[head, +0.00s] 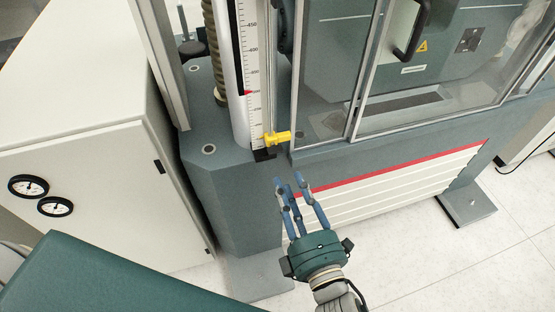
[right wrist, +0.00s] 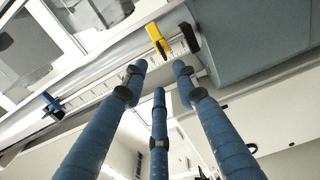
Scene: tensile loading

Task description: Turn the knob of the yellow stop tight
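The yellow stop (head: 270,139) sits on the white ruler scale (head: 247,60), near its lower end. Its knob (head: 285,136) points right in the head view. In the right wrist view the yellow stop (right wrist: 157,39) is beyond the fingertips, beside a black piece (right wrist: 190,36). My right gripper (head: 290,184) has blue fingers, spread and empty, below and slightly right of the stop in the head view. A gap separates the fingertips from the stop. The right gripper (right wrist: 158,70) also shows open in the right wrist view. My left gripper is not in view.
The testing machine's framed clear door (head: 330,75) stands right of the scale, with a black handle (head: 411,32). A white cabinet (head: 80,160) with two gauges stands left. A blue piece (right wrist: 52,105) sits farther along the scale. Floor is clear at the lower right.

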